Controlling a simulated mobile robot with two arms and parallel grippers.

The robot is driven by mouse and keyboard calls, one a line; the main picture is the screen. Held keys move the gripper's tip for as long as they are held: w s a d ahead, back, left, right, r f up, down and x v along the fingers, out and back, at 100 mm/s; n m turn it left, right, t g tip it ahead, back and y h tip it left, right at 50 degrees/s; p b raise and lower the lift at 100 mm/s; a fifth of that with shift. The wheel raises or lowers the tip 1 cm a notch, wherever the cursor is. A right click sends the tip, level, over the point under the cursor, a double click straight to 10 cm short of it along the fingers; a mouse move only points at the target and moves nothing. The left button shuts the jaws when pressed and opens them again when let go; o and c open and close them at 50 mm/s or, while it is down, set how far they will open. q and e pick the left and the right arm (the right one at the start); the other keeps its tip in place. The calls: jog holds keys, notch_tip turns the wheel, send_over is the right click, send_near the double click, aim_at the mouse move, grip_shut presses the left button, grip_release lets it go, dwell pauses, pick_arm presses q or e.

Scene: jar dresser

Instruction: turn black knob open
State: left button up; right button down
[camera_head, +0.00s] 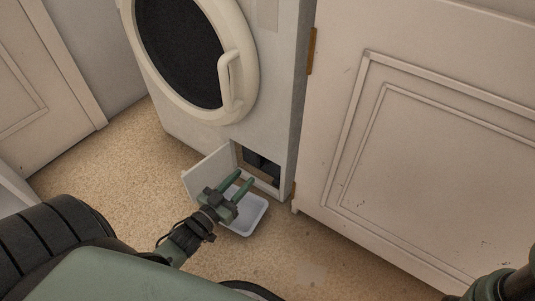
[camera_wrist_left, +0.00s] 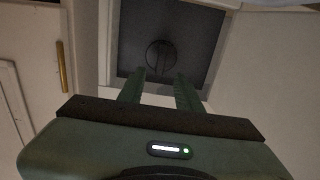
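The black knob (camera_wrist_left: 160,56) is round with a raised grip bar. It sits in a dark recess at the lower front of the washing machine (camera_head: 200,128). In the head view the recess (camera_head: 262,166) shows dark and the knob is hard to make out. My left gripper (camera_head: 241,182) is open and empty in front of the recess. In the left wrist view its two fingers (camera_wrist_left: 160,90) point at the knob, apart from each other, with the knob just beyond the tips. My right gripper is not in view; only part of that arm shows at the lower right.
The small white flap (camera_head: 207,168) stands open to the left of the recess. A white tray (camera_head: 247,219) lies on the floor below my left gripper. A cabinet door (camera_head: 415,150) stands close on the right. The floor to the left is clear.

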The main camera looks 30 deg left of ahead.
aim_at(258, 162)
pick_arm(q)
jog(key=w+b, duration=0.1)
jog(key=w, duration=0.1)
jog(key=w+b, duration=0.3)
jog(key=w, duration=0.2)
jog(key=shift+d+f, duration=0.2)
jog(key=shift+f, duration=0.05)
jog(key=shift+w+r+b, duration=0.15)
jog(key=shift+w+b, duration=0.25)
jog(key=shift+w, duration=0.25)
grip_shut()
